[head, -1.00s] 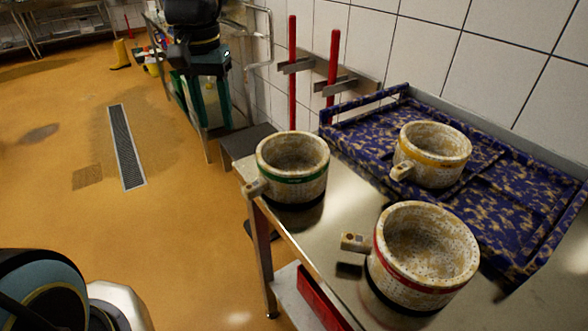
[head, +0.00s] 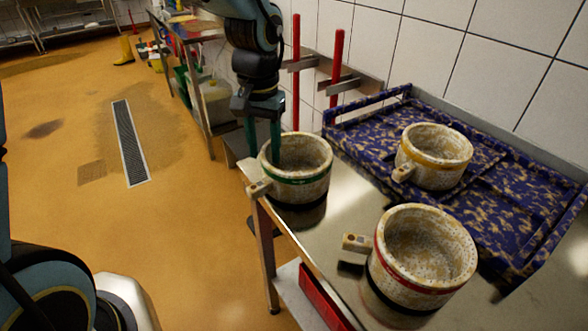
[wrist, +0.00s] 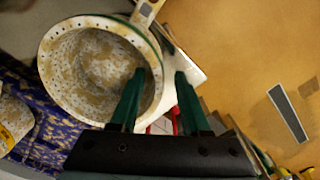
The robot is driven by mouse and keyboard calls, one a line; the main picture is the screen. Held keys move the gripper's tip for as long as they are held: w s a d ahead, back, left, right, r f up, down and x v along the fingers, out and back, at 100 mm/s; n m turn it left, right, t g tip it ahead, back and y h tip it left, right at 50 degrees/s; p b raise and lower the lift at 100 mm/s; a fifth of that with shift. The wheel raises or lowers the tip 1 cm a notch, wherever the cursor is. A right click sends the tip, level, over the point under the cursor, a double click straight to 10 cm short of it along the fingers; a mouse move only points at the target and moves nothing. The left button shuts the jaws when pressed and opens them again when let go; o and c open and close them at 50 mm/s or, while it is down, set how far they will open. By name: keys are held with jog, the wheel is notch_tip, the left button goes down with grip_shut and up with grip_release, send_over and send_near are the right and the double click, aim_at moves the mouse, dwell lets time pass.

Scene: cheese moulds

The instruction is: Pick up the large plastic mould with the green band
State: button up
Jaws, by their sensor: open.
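The mould with the green band (head: 306,181) stands upright on the steel table's far left corner, its stub handle (head: 259,189) pointing left. In the wrist view the mould (wrist: 75,75) shows its speckled, perforated inside. My gripper (head: 263,150) points down at its back-left rim, open and empty. In the wrist view the two green fingers (wrist: 160,76) straddle the rim, one over the inside and one outside the wall. I cannot tell whether either finger touches the wall.
A red-banded mould (head: 424,255) stands in front on the steel table (head: 338,215). A yellow-banded mould (head: 436,157) sits in the blue mottled tray (head: 510,219) at the right. Two red handles (head: 336,62) hang by the tiled wall behind my gripper.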

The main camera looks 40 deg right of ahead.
jog(key=shift+f, duration=0.75)
jog(key=shift+c, duration=0.3)
grip_shut()
dwell(0.5)
